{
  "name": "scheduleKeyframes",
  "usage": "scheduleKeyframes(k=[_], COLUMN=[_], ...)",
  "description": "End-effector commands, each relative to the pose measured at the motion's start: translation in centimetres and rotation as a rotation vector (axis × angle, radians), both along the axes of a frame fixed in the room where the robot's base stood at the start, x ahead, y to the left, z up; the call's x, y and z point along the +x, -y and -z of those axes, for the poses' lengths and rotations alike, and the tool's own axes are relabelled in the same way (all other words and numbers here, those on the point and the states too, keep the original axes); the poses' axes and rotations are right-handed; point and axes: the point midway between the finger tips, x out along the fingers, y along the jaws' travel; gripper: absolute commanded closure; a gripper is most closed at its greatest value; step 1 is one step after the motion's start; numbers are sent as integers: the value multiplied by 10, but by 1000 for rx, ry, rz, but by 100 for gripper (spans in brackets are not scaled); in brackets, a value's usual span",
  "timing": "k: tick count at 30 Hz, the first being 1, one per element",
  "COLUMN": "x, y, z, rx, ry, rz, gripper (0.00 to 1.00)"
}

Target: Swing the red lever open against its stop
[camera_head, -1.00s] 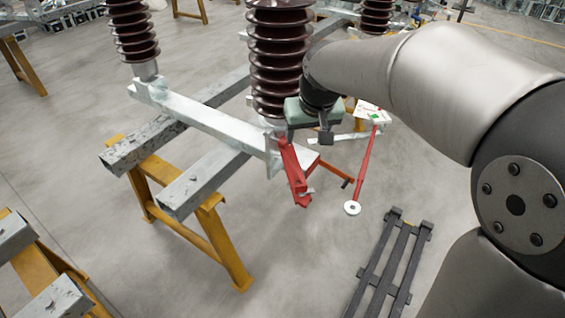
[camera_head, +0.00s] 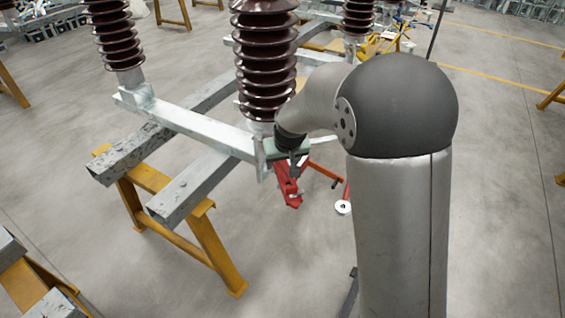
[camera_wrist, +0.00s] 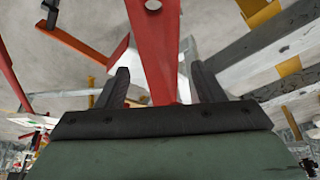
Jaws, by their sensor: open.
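A broad red lever-like piece (camera_head: 287,185) hangs at the end of a galvanized beam, below a brown insulator. In the wrist view it is a red bar (camera_wrist: 152,45) running down between the two fingers. My gripper (camera_head: 292,172) is at the red piece in the head view. In the wrist view my gripper (camera_wrist: 160,85) is open, one dark finger on each side of the bar. The bar's lower end is hidden behind the gripper body. I cannot tell whether a finger touches it. A thinner red arm (camera_head: 325,172) with a dark tip extends to the right.
A red rod with a white disc (camera_head: 343,207) stands right of the red piece. The galvanized beam (camera_head: 190,125) and yellow trestle (camera_head: 215,240) lie to the left. Brown insulators (camera_head: 265,70) rise close behind the gripper. Open floor lies in front.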

Motion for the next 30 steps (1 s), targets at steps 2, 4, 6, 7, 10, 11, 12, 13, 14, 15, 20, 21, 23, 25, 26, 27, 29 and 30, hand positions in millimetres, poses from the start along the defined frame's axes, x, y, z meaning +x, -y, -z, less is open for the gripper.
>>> scheduleKeyframes(k=[2,4,6,7,10,11,12,13,14,15,20,21,23,25,26,27,29,30], x=[3,5,6,7,7,7,7,7,7,7,7,7,7,7,7,8,9,11], y=[-1,-1,-2,-2,-2,-2,-2,-2,-2,-2,-2,-2,-2,-1,1,3,8,13], z=[9,13,16,17,18,18,17,17,17,17,17,17,17,17,17,18,18,18], rx=[-1,0,0,0,0,0,0,0,0,0,0,0,0,1,1,1,1,2], ry=[-2,0,0,0,0,0,0,0,0,0,0,0,0,0,0,0,1,1], rz=[0,0,0,0,0,0,0,0,0,0,0,0,0,0,0,-1,-5,-7], gripper=[38,38,38,38,38,38,38,38,38,41,85,97,100,100,100,100,100,100])
